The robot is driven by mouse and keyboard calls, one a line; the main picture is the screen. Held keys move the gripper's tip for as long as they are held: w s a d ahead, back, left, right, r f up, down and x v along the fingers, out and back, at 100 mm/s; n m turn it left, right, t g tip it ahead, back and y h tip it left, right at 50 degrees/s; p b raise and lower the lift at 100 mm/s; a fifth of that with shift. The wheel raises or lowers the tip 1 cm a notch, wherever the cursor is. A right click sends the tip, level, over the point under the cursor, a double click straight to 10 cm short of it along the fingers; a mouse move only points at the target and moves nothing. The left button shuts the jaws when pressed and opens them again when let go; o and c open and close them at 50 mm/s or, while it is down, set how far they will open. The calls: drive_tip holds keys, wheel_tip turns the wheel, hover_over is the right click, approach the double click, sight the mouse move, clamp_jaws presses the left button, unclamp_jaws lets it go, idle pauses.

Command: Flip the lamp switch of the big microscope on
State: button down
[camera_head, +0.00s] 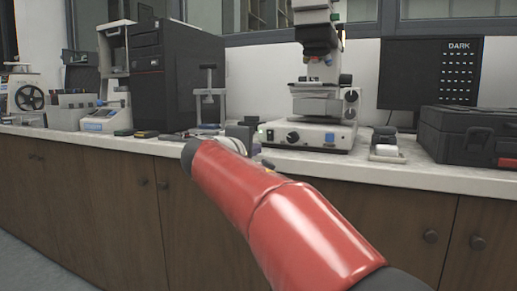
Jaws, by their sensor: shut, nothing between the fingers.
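The big microscope (318,100) stands on the bench right of centre, with a white base. The front of its base has a dark round knob (293,137) and a small blue patch (330,137), which may be the lamp switch. Its on or off position is too small to tell. My red arm reaches up from the lower right, and its bend lies in front of the bench edge, left of the microscope. My gripper's fingers cannot be made out; the arm's far end is lost behind the bend and among dark shapes left of the base.
A black case (465,135) and a small grey-white device (386,148) stand right of the microscope. A dark tower (165,75), a small stand (209,95) and a white balance (103,118) stand left. The bench's pale front edge (420,175) runs across above wooden cupboards.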

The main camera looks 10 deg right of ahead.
drive_tip(key=v, duration=0.6)
drive_tip(key=shift+s+a+f, duration=0.2)
drive_tip(key=shift+s+f, duration=0.05)
drive_tip(key=shift+f, duration=0.5)
drive_tip(key=s+d+f+m+g+y+p, duration=0.25)
drive_tip(key=s+d+f, duration=0.25)
drive_tip(key=s, duration=0.3)
drive_tip(key=s+d+f+m+g+y+p, duration=0.2)
drive_tip(key=s+d+f+m+g+p, duration=0.15)
drive_tip(key=s, duration=0.35)
drive_tip(key=s+a+f+m+g+y+p, duration=0.1)
drive_tip(key=s+f+m+y+p, duration=0.3)
drive_tip(key=s+f, duration=0.6)
drive_tip(key=s+a+y, duration=0.1)
drive_tip(key=s, duration=0.3)
drive_tip(key=shift+s+a+f+m+g, duration=0.3)
drive_tip(key=shift+a+m+g, duration=0.1)
